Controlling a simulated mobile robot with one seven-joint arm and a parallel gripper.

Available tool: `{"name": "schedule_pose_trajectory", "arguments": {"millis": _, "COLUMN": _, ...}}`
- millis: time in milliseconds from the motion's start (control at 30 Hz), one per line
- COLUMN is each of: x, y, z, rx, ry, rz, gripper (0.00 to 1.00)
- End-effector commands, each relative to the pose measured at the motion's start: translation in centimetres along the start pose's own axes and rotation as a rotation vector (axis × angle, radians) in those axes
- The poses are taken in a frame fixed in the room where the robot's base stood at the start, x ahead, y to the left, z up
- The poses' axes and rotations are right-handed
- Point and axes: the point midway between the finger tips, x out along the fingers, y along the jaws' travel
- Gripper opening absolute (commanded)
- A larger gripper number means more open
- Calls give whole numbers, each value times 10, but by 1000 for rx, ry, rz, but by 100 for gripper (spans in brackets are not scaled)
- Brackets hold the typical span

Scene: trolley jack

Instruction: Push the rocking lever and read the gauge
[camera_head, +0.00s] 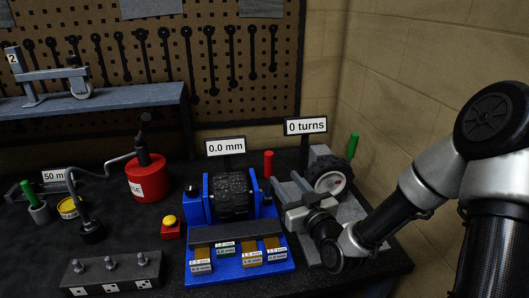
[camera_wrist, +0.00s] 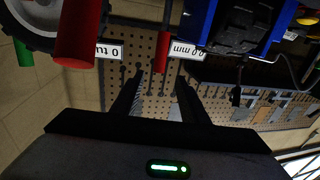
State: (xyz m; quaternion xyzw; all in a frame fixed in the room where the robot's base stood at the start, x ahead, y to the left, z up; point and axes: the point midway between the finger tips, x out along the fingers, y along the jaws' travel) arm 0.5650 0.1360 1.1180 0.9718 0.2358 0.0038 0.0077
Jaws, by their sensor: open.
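A red-handled lever (camera_head: 268,163) stands upright at the right side of a blue machine (camera_head: 240,262) with a black ribbed block. It also shows in the wrist view, which is upside down, as a red grip (camera_wrist: 160,58) beyond my fingers. A gauge sign (camera_head: 225,147) reads 0.0 mm; in the wrist view the same sign (camera_wrist: 188,50) is partly cut by the blue machine. My gripper (camera_wrist: 158,84) is open and empty, with the red grip framed between its fingertips but apart from them. In the head view my wrist hides part of the right-hand device.
A wheeled device (camera_head: 328,181) with a green handle (camera_head: 352,146) and a 0 turns sign (camera_head: 306,125) stands right. A nearer red cylinder (camera_wrist: 80,38) shows beside its wheel. A red can (camera_head: 148,180), yellow button (camera_head: 170,221) and bolt block (camera_head: 112,272) lie left.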

Motion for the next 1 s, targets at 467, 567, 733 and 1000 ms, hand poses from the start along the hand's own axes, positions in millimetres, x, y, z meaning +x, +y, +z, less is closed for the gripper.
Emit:
{"name": "schedule_pose_trajectory", "arguments": {"millis": 467, "x": 93, "y": 0, "z": -1, "rx": 2, "ry": -2, "rz": 0, "gripper": 40}}
{"name": "schedule_pose_trajectory", "arguments": {"millis": 567, "x": 115, "y": -1, "z": 0, "rx": 2, "ry": -2, "rz": 0, "gripper": 40}}
{"name": "schedule_pose_trajectory", "arguments": {"millis": 733, "x": 145, "y": -1, "z": 0, "rx": 1, "ry": -3, "rz": 0, "gripper": 40}}
{"name": "schedule_pose_trajectory", "arguments": {"millis": 1000, "x": 168, "y": 0, "z": 1, "rx": 0, "ry": -3, "rz": 1, "gripper": 40}}
